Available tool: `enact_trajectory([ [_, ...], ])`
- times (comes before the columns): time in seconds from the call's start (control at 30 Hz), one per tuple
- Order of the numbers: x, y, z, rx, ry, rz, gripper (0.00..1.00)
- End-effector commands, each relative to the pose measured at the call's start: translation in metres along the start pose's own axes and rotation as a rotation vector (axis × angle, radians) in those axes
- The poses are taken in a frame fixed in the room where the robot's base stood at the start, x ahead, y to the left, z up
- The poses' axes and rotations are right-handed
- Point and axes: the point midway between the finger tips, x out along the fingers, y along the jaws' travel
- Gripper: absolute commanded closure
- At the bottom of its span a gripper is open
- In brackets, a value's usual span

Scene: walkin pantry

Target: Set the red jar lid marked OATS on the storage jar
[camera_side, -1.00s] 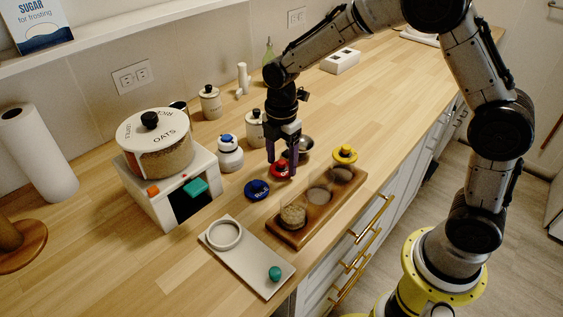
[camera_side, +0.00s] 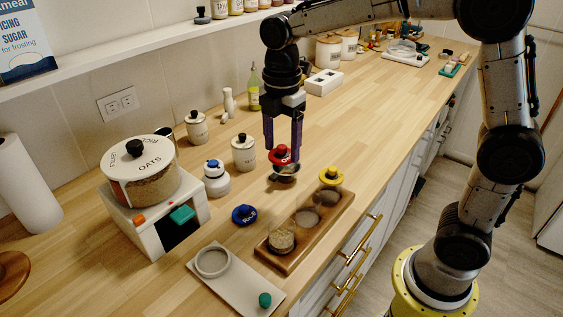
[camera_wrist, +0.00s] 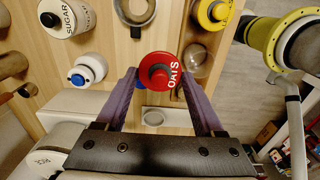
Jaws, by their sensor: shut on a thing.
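My gripper (camera_side: 282,152) is shut on the knob of the red lid (camera_side: 281,156) and holds it above the counter, roughly level. In the wrist view the lid (camera_wrist: 155,84) sits between my fingers (camera_wrist: 161,75), and its OATS lettering is readable. In the side view a small metal bowl shows just below the lid. A clear jar with oat-like contents (camera_side: 281,241) stands at the near end of a wooden tray (camera_side: 279,264). The lid is apart from this jar, behind it in the side view. I cannot tell for certain which vessel is the storage jar.
A blue lid (camera_side: 245,214) and a yellow lid (camera_side: 331,173) lie nearby. A pale plate with a ring (camera_side: 236,285) is at the front. A white dispenser (camera_side: 160,232) stands left, with a blue-capped bottle (camera_side: 217,184) beside it. White canisters (camera_side: 244,157) stand behind.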

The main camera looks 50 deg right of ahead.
Motion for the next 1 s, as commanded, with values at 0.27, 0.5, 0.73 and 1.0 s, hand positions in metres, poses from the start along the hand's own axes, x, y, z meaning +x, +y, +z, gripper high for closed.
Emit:
enact_trajectory([
  [0.27,-0.01,-0.011,-0.009,-0.105,0.0,-0.006,0.82],
  [0.5,-0.006,-0.051,-0.062,-0.373,-0.001,-0.008,0.82],
  [0.73,-0.008,-0.077,-0.095,-0.508,0.0,0.0,0.82],
  [1.0,0.001,-0.08,-0.1,-0.526,0.001,0.001,0.82],
])
